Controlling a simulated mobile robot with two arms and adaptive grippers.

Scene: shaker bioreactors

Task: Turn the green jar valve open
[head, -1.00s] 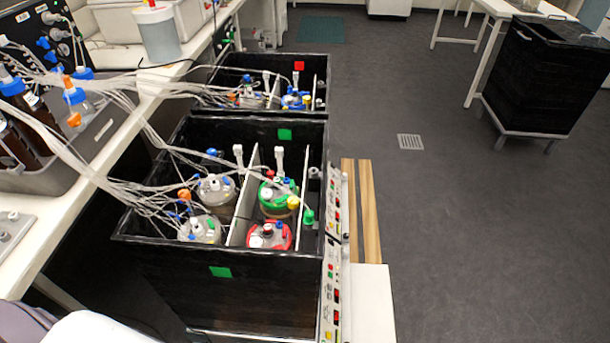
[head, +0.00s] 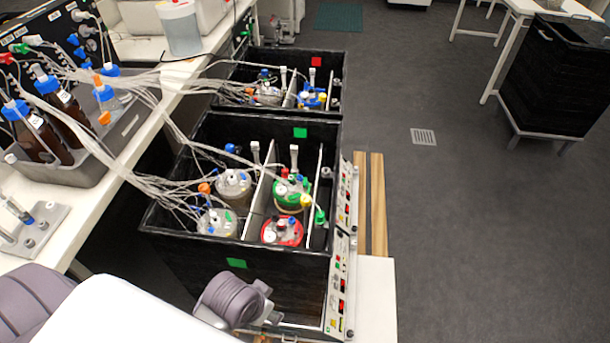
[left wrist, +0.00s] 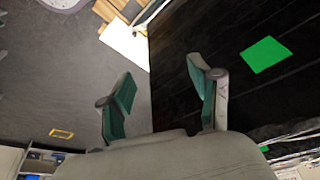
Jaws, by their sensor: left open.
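The green-lidded jar (head: 291,194) stands in the right compartment of the near black shaker box, behind a red-lidded jar (head: 282,231). A green valve (head: 320,217) sits in the narrow strip at the box's right side, just right of the green jar. In the head view, part of my left arm reaches in at the bottom, in front of the box; its fingers are not clearly visible there. In the left wrist view my left gripper (left wrist: 165,88) is open and empty, beside the box's black outer wall with a green square (left wrist: 266,54). My right gripper is out of view.
Two clear-lidded jars (head: 233,183) with tubes fill the left compartment. A control panel (head: 341,270) runs along the box's right edge. A second box (head: 335,78) stands behind. A bench (head: 110,165) with bottles is at left.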

